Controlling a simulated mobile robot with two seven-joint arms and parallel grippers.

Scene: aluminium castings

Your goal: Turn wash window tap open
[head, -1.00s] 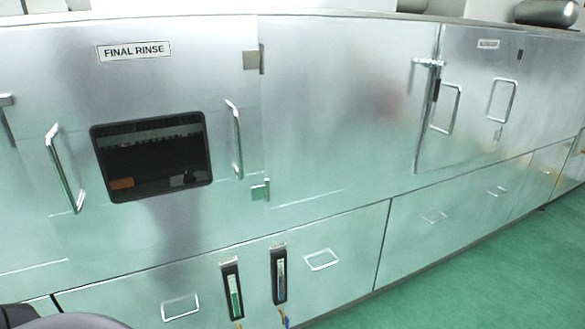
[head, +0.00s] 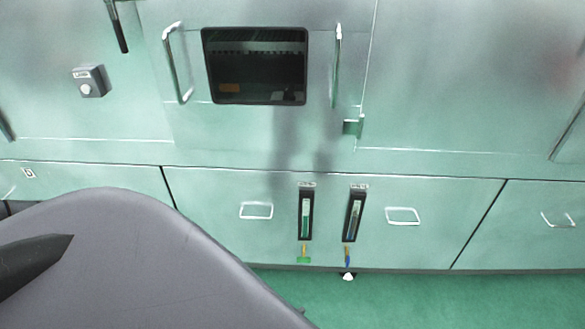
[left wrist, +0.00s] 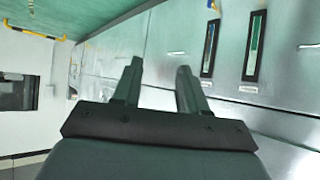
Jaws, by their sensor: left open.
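Two upright black-framed gauges, a left one (head: 305,213) and a right one (head: 354,214), sit on the lower panel in the head view. Below the left gauge is a yellow stem with a green handle (head: 304,260). Below the right gauge is a blue stem with a small white end (head: 348,277). Their small labels are too blurred to read, so I cannot tell which tap is the wash window one. In the left wrist view my left gripper (left wrist: 158,82) is open and empty, apart from the gauges (left wrist: 209,48), which appear beyond it. My right gripper is not in view.
A dark window (head: 254,66) is set in the panel above, between two upright handles. A grey box with a knob (head: 90,82) is at the upper left. Drawer handles (head: 256,211) protrude beside the gauges. Green floor (head: 450,295) is clear. My own grey body part fills the lower left.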

